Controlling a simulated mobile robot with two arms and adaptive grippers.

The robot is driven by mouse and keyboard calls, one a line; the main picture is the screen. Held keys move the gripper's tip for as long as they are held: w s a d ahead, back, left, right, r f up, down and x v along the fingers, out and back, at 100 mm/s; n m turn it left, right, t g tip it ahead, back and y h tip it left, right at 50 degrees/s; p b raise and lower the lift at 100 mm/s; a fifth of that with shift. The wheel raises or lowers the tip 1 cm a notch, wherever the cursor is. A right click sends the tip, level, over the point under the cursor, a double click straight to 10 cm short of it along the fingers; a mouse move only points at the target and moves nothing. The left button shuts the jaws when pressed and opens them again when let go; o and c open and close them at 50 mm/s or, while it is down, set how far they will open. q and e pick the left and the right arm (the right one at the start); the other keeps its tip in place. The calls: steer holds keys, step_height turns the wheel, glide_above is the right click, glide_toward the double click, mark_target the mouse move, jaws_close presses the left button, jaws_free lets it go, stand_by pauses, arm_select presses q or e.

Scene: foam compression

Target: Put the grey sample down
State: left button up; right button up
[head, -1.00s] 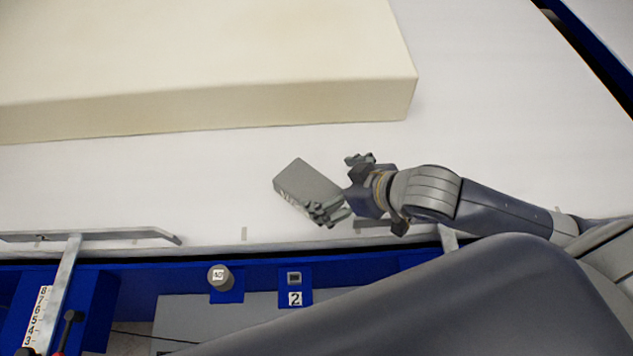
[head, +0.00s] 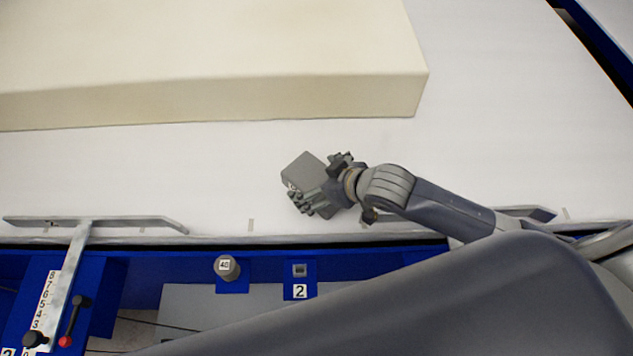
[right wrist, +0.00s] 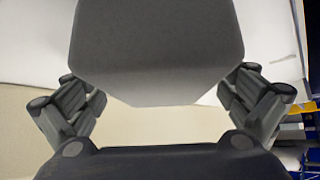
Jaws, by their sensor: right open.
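The grey sample (head: 304,171), a flat rectangular block, is on the white surface in front of the big cream foam block. My right gripper (head: 317,181) is at its right side, with one finger along the near side and one at the far right. In the right wrist view the sample (right wrist: 158,50) fills the upper middle. There the open fingers of the right gripper (right wrist: 160,98) stand on both sides of it, with gaps visible. The sample's underside is hidden. My left gripper is not in view.
The cream foam block (head: 215,100) covers the back left. A metal bar (head: 140,222) lies along the front left edge. A round weight marked 40 (head: 228,267) and a small metal block by label 2 (head: 300,270) sit on blue holders below the edge. White surface is free left of the sample.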

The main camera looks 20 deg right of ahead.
steer(key=shift+c, duration=0.3)
steer(key=c, duration=1)
steer(key=shift+c, duration=0.4)
